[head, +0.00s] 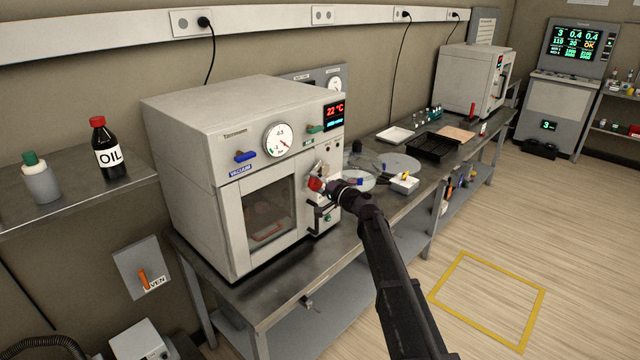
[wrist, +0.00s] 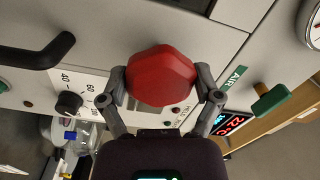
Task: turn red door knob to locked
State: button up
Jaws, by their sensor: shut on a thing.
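The red door knob (wrist: 161,76) is a faceted knob on the front of the pale vacuum oven (head: 190,150). In the wrist view it sits between the two fingers of my gripper (wrist: 162,92), which is shut on it. In the head view my gripper (head: 325,180) reaches the oven front at the right of the door window, and a little of the red knob (head: 316,184) shows beside it. The knob's locked marking cannot be made out.
A black door handle (wrist: 40,52) and a small black dial (wrist: 69,102) are near the knob. A green lever (wrist: 270,99) marked AIR and a blue lever (head: 245,156) marked VACUUM are on the oven. Glassware and a round plate (head: 398,162) stand on the bench to the right.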

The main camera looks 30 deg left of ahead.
jog(key=shift+w+a, duration=0.1)
jog(key=shift+a, duration=0.1)
dwell(0.8)
jog(key=o, duration=1.1)
jog(key=shift+d, duration=0.15)
jog(key=v, duration=1.1)
jog(key=shift+s+d, duration=0.25)
jog(key=shift+d, duration=0.05)
